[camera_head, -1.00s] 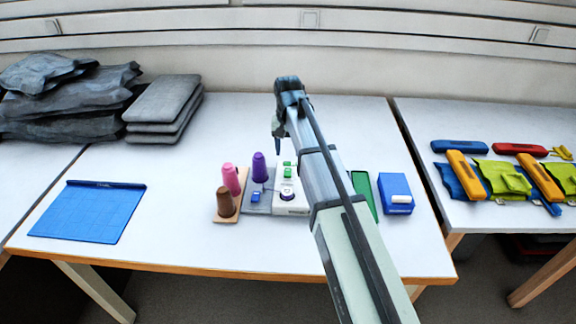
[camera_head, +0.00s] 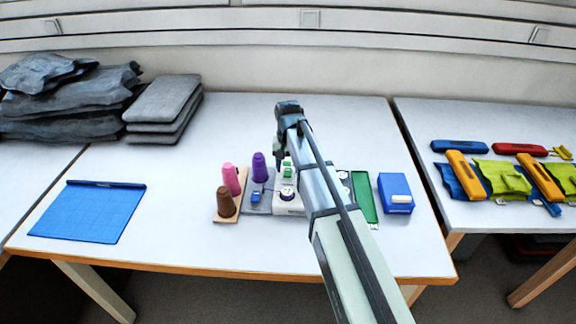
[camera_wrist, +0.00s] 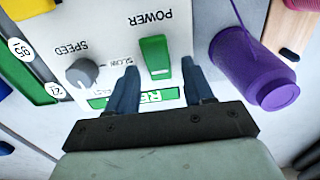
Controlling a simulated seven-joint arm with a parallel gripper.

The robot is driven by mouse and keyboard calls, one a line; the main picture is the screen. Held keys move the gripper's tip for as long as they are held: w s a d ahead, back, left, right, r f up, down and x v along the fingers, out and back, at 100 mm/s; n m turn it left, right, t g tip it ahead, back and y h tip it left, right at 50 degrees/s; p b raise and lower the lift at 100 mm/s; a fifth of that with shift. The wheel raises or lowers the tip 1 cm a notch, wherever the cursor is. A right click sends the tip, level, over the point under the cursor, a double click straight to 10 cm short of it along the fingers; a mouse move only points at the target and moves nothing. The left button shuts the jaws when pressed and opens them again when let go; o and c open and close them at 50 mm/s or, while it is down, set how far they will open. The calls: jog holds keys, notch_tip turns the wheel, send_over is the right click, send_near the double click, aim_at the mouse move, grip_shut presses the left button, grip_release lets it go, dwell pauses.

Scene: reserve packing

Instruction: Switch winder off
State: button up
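The winder's light panel (camera_head: 292,208) stands mid-table, partly hidden behind my arm. The wrist view shows it upside down, with a green rocker switch (camera_wrist: 155,56) under the word POWER, a grey SPEED knob (camera_wrist: 82,72) and a partly hidden green display (camera_wrist: 155,96). My gripper (camera_wrist: 160,68) is open and empty, its two dark fingertips on either side of the switch's near end. Contact with the switch or panel cannot be told. In the head view my gripper (camera_head: 280,163) is over the far part of the winder.
A purple thread cone (camera_head: 259,168) stands close left of my gripper, with pink (camera_head: 231,179) and brown (camera_head: 225,203) cones beyond. A green tray (camera_head: 366,200) and blue box (camera_head: 396,193) are to the right. A blue mat (camera_head: 90,212) lies left, with clear table between.

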grip_shut()
jog(key=shift+s+r+t, duration=0.1)
jog(key=shift+s+t, duration=0.45)
jog(key=shift+t, duration=0.45)
jog(key=shift+s+t, duration=0.25)
jog(key=shift+t, duration=0.85)
jog(key=shift+r+t, duration=0.1)
jog(key=shift+t, duration=0.5)
jog(key=shift+w, duration=0.1)
jog(key=shift+o, duration=0.4)
grip_release()
